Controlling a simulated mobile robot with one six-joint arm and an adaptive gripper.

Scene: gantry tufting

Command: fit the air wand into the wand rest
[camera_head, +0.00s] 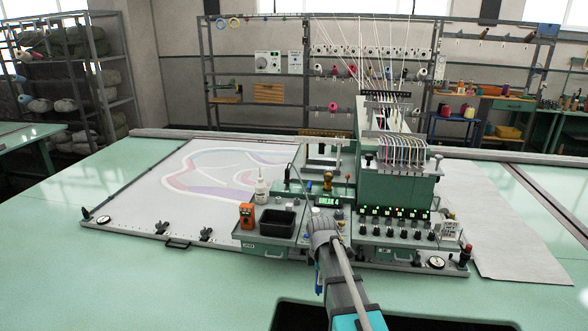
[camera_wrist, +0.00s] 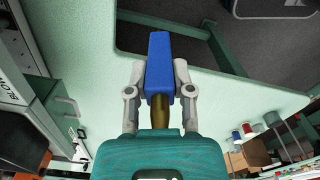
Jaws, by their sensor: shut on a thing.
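The air wand shows in the wrist view as a blue block-like handle (camera_wrist: 159,62) with a brass-coloured part below it. My gripper (camera_wrist: 158,78) is shut on it, with one grey finger on each side of the blue handle. In the head view my arm reaches in from the bottom and its wrist is by the front edge of the machine; the fingers are hidden there. I cannot pick out the wand rest for certain in either view.
The tufting machine (camera_head: 395,190) stands on the pale green table (camera_head: 90,265). Beside it are a black bin (camera_head: 277,223), an orange box (camera_head: 247,215) and a white bottle (camera_head: 261,187). Patterned cloth (camera_head: 190,205) lies to the left. The table's front left is clear.

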